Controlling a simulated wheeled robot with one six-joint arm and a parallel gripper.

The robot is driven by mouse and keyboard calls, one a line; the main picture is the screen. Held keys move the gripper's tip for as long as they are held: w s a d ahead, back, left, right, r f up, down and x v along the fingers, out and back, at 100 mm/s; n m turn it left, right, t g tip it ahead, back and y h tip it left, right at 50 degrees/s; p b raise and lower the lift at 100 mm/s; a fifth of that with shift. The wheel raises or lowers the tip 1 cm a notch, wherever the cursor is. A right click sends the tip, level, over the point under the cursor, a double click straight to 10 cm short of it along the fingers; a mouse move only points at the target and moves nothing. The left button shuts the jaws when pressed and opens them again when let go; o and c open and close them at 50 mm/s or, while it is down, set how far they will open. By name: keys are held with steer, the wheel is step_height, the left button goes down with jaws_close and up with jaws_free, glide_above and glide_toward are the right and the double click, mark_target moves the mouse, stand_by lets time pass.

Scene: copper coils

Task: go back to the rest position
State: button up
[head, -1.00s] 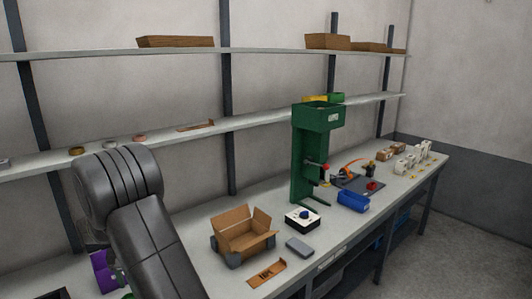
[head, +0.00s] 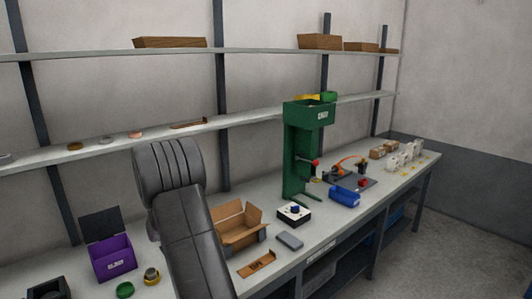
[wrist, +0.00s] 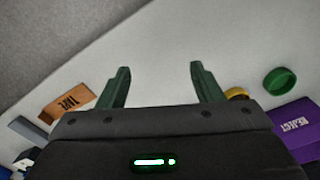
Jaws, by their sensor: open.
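My gripper (wrist: 158,82) shows in the wrist view with its two green fingers wide apart. Nothing is between the fingers, and the pale bench top lies behind them. In the head view my dark arm stands in front of the bench and hides the gripper.
A purple reject box (head: 113,259), a green ring (head: 125,290) and a yellowish coil (head: 152,276) sit left of my arm. Right of it are an open cardboard box (head: 238,232), a brown card (head: 257,264), a grey block (head: 290,241) and a green press (head: 297,160).

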steer(key=w+d+f+m, duration=0.1)
steer(key=d+f, duration=0.2)
steer(key=d, duration=0.5)
steer(key=shift+d, duration=0.15)
